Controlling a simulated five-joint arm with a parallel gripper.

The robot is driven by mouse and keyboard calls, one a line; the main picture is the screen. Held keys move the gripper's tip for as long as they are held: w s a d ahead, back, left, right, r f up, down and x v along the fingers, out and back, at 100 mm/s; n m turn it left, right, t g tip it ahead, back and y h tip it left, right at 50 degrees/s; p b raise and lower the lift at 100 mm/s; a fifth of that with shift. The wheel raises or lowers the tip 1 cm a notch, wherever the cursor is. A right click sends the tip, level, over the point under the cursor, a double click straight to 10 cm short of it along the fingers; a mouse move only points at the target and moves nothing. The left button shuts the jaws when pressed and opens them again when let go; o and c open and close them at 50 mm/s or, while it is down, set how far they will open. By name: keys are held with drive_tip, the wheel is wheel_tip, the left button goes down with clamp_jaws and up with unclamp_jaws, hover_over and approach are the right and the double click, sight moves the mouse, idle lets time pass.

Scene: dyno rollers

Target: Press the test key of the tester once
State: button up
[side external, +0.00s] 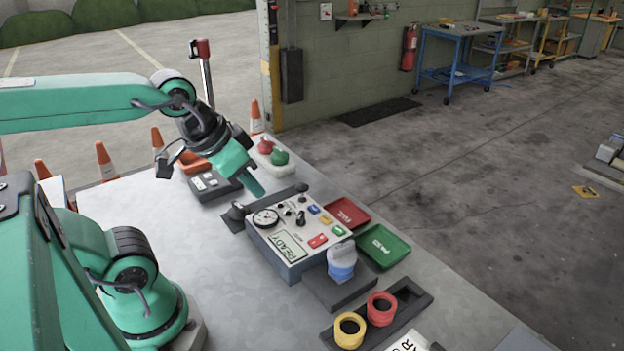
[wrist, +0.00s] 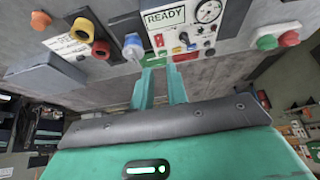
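The tester (side external: 282,262) is a grey box with a light top panel, a round gauge and a display reading READY. Small blue (side external: 313,209), yellow (side external: 325,219), green (side external: 338,231) and red (side external: 317,241) keys sit on its panel; I cannot read their labels. The tester's panel also shows at the top of the wrist view (wrist: 182,32). My gripper (side external: 258,189) hangs above and behind the tester in the side view, apart from it. In the wrist view my gripper's two fingers (wrist: 161,72) stand apart with nothing between them.
A red tray (side external: 348,213) and a green tray (side external: 384,247) lie beyond the tester. A blue-and-white cylinder (side external: 342,262) stands beside it. Yellow (side external: 349,331) and red (side external: 381,309) rings sit in a dark holder in front. Red and green knobs (side external: 280,158) stand behind.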

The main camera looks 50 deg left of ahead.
clamp_jaws()
idle(0.6)
idle(0.9)
drive_tip(key=m+t, duration=0.4)
drive_tip(key=m, duration=0.4)
hover_over(339, 231)
wheel_tip(339, 231, down, 8)
drive_tip(key=shift+s+a+r, duration=0.15)
drive_tip(key=shift+s+a, duration=0.05)
drive_tip(key=shift+s, duration=0.2)
drive_tip(key=shift+f, duration=4.4)
